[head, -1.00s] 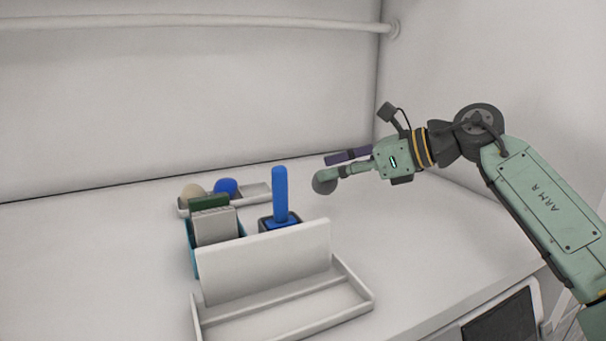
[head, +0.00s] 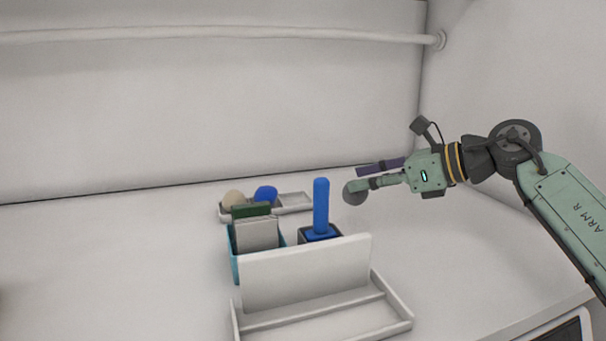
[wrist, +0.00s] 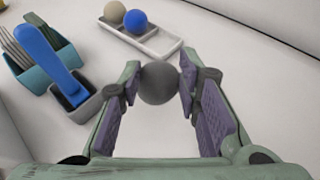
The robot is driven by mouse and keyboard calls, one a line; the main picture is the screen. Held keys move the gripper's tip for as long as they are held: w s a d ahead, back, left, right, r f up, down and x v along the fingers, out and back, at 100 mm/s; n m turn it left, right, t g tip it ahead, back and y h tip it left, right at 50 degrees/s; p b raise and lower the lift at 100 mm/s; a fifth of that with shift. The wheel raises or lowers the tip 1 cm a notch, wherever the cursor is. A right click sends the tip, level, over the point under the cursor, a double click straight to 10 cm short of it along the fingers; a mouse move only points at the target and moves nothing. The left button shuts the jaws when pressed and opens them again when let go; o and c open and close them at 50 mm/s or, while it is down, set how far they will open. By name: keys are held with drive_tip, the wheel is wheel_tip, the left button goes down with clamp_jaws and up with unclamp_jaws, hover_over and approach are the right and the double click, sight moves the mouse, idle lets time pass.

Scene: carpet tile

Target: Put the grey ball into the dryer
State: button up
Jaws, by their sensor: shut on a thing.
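The grey ball (wrist: 158,83) is held between my gripper's fingertips (wrist: 160,82) in the wrist view. In the head view the grey ball (head: 355,192) hangs at the tip of my gripper, above the white counter and right of the blue upright post. My gripper is shut on it, with purple pads on the fingers' inner sides. A white front with a dark panel (head: 566,334) shows partly below the counter at the lower right of the head view; I cannot tell whether it is the dryer.
A grey tray (head: 290,203) holds a beige ball (head: 233,198) and a blue ball (head: 265,194). A blue post (head: 321,207), a teal holder (head: 234,262) with flat items and a white stand (head: 310,275) fill the counter's middle. The counter's right side is clear.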

drive_tip(key=w+a+p, duration=0.1)
drive_tip(key=w+a, duration=0.1)
drive_tip(key=a, duration=0.1)
drive_tip(key=w+a+p, duration=0.2)
drive_tip(key=a, duration=0.2)
drive_tip(key=w+a+p, duration=0.1)
drive_tip(key=w+a, duration=0.2)
drive_tip(key=a, duration=0.1)
drive_tip(key=shift+a+r, duration=0.1)
drive_tip(key=shift+a, duration=0.1)
wheel_tip(320, 180, down, 2)
drive_tip(key=shift+w+f+p, duration=0.1)
drive_tip(key=shift+f+p, duration=0.1)
drive_tip(key=shift+p, duration=0.6)
drive_tip(key=shift+f, duration=0.7)
drive_tip(key=shift+r, duration=0.1)
